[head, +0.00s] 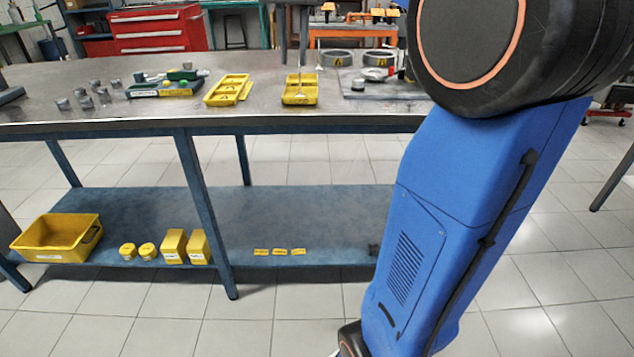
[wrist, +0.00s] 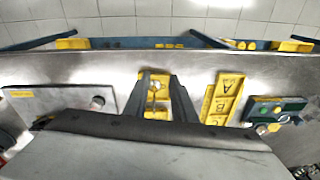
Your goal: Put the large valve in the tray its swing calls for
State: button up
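A pale, thin-stemmed valve (head: 300,82) shows at the small yellow tray (head: 312,101) in the middle of the bench; I cannot tell whether it rests there or hangs just above. In the wrist view the valve (wrist: 154,92) lies between my fingers, over the yellow tray (wrist: 160,77). My gripper (wrist: 158,84) points down with its fingers apart and a gap showing around the valve. In the head view its dark fingers (head: 293,62) stand above that tray. Two round grey trays (head: 336,52) (head: 379,52) with yellow tags stand at the back; the left tag appears to read A.
A yellow tray (head: 222,101), with A and B visible in the wrist view, lies to the left. A green-and-dark fixture (head: 165,89) and several grey cylinders stand farther left. A grey plate (head: 358,93) with small parts lies right. Yellow bins (head: 60,240) sit on the lower shelf.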

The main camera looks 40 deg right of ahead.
jog(key=s+a+f+n+t, duration=0.1)
jog(key=s+a+f+n, duration=0.3)
jog(key=s+f, duration=0.8)
jog(key=s+a+f+n+t, duration=0.2)
jog(key=s+a+f+n, duration=0.2)
jog(key=s+f, duration=0.7)
notch_tip(320, 180, down, 6)
jog(key=shift+s+a+r+t, duration=0.15)
jog(key=shift+s+a+t, duration=0.2)
jog(key=shift+a, duration=0.85)
